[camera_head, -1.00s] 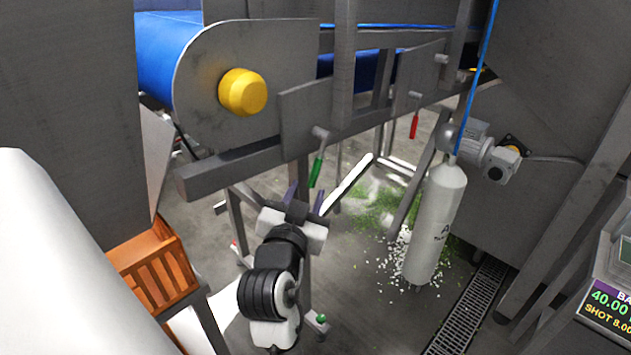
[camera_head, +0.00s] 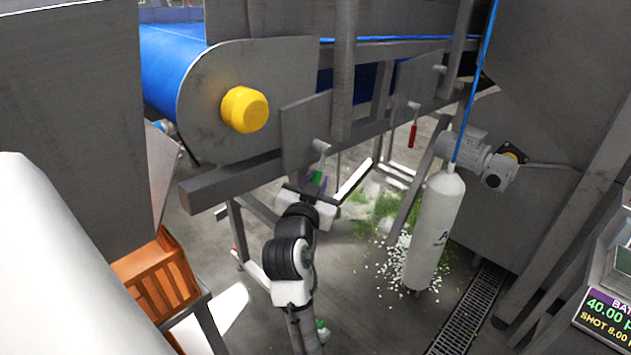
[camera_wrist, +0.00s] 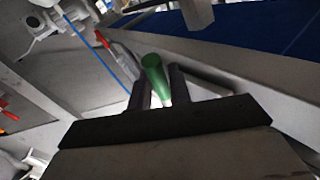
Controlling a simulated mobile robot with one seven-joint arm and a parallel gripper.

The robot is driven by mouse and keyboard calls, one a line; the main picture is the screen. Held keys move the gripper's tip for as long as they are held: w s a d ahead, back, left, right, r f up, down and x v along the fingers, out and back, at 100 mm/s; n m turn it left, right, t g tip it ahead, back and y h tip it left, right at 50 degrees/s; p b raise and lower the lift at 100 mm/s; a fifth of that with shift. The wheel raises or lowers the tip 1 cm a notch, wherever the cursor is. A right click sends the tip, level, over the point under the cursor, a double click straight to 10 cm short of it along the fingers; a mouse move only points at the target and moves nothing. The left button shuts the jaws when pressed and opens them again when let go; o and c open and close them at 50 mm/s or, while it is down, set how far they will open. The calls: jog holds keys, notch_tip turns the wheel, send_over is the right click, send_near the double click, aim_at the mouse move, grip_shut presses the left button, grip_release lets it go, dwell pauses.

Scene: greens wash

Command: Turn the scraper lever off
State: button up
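A lever with a green handle (camera_head: 318,177) hangs from a plate on the conveyor frame, below the yellow roller cap. My gripper (camera_head: 311,186) is right at this handle, reaching up from below and partly hiding it. In the wrist view the green handle (camera_wrist: 154,75) lies between the two dark fingers of my gripper (camera_wrist: 159,86). The fingers look apart, with a light gap beside the handle, so a firm grip does not show. A second lever with a red handle (camera_head: 412,135) hangs further right on the frame. No label shows which one is the scraper lever.
The blue conveyor belt (camera_head: 172,62) and yellow roller cap (camera_head: 244,110) are above left. A white cylinder (camera_head: 436,228) hangs on a blue cord to the right. An orange crate (camera_head: 160,280) stands at lower left. Green and white scraps (camera_head: 380,212) litter the floor.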

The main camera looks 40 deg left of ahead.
grip_shut()
jog(key=shift+w+f+t+b, duration=0.2)
jog(key=shift+f+t+b, duration=0.15)
jog(key=shift+b, duration=0.7)
jog(key=w+n+t+y+b, duration=0.2)
jog(key=n+t+b, duration=0.1)
jog(key=b, duration=0.6)
jog(key=shift+w+d+y, duration=0.15)
jog(key=shift+w+y, duration=0.15)
jog(key=shift+w, duration=0.1)
jog(key=shift+r, duration=0.1)
